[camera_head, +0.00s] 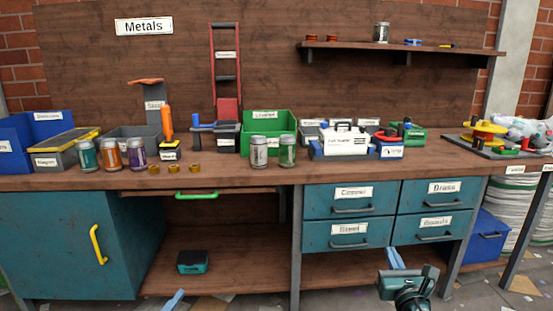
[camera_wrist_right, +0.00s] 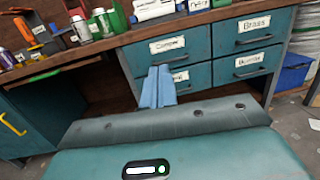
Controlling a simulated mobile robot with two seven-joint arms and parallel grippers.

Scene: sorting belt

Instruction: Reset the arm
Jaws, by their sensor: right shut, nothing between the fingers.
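My right gripper (camera_head: 395,258) is in the lower right of the head view, in front of the drawers and apart from them. The workbench (camera_head: 225,182) stands ahead of both grippers.
Several jars, including a green one (camera_head: 287,150), stand near the bench's front edge. A green bin (camera_head: 270,121) is behind them. Teal drawers (camera_head: 334,209) and a teal cabinet (camera_head: 60,245) are below. A small teal box (camera_head: 193,262) lies on the lower shelf.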

